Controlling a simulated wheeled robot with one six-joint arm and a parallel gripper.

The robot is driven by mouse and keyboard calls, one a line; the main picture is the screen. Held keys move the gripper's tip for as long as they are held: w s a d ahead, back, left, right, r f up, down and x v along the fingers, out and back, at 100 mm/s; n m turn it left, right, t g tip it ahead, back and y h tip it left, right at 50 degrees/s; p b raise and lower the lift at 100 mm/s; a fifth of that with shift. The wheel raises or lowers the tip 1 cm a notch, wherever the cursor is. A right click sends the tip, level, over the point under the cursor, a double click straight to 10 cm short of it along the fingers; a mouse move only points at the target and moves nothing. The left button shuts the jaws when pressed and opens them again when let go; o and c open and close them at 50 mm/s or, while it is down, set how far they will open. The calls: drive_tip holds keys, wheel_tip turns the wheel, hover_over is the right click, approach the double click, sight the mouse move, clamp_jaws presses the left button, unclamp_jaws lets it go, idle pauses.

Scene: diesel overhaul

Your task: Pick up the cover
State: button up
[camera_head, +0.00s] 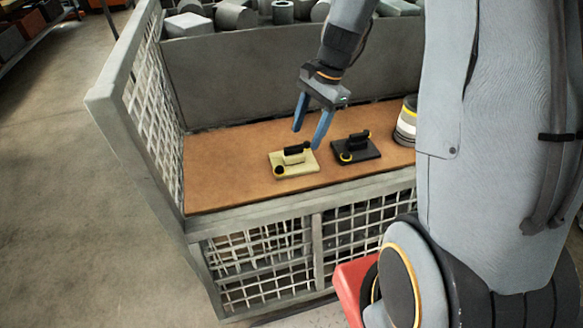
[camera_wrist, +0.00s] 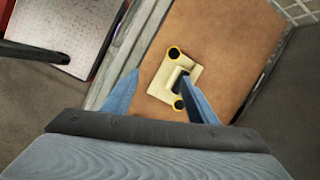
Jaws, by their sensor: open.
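A beige cover plate (camera_head: 307,166) with a raised handle block and black-and-yellow round knobs at two corners lies flat on the brown work surface. A similar dark cover plate (camera_head: 366,155) lies to its right, apart from it. My gripper (camera_head: 307,138) is open and empty above the beige plate, pointing down. In the wrist view the beige plate (camera_wrist: 158,83) shows between and beyond my two blue fingers (camera_wrist: 159,74). The right finger hides part of its handle and one edge. The dark plate does not show clearly in the wrist view.
The brown surface (camera_head: 228,178) lies in a grey mesh-sided bin (camera_head: 147,100), with a raised wall behind. A yellow-and-white banded round container (camera_head: 405,122) stands at the right. Several grey metal parts lie behind the wall. The surface left of the beige plate is clear.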

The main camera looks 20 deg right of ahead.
sight(296, 146)
drive_tip(key=w+f+m, duration=0.1)
drive_tip(key=w+f, duration=0.1)
drive_tip(key=w+d+f+m+b, duration=0.1)
drive_tip(key=w+f, duration=0.1)
drive_tip(key=w+f+m+y+b, duration=0.1)
drive_tip(key=w+f+m, duration=0.1)
drive_tip(key=shift+d, duration=0.2)
drive_tip(key=x, duration=0.5)
drive_tip(key=b+x, duration=0.1)
drive_tip(key=x, duration=0.1)
drive_tip(key=shift+w+a+f, duration=0.15)
drive_tip(key=shift+a+f, duration=0.05)
drive_tip(key=shift+a, duration=0.25)
drive_tip(key=shift+r, duration=0.1)
clamp_jaws()
